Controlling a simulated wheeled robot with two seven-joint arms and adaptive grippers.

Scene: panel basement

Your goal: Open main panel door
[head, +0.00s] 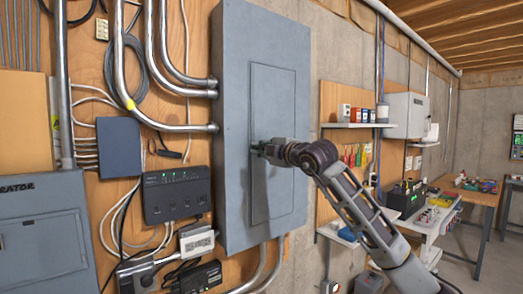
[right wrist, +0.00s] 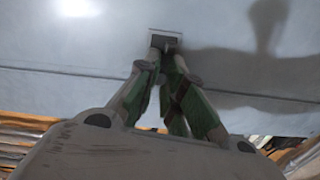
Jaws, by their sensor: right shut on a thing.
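The main panel (head: 231,150) is a tall grey metal box on the plywood wall in the middle of the head view. Its door (head: 278,100) is a grey inset leaf that looks closed against the box. My right gripper (head: 259,149) is at the left edge of the door, at mid height. In the right wrist view its fingers (right wrist: 165,48) come together on a small dark latch (right wrist: 160,39) set in the grey door. The fingers cover most of the latch in the head view. My left gripper is not in view.
Metal conduits (head: 180,128) run into the panel's left side. A black box with green lights (head: 177,194) and another grey panel (head: 42,238) are to the left. At right are a shelf (head: 357,125), a white cart (head: 435,222) and a workbench (head: 470,194).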

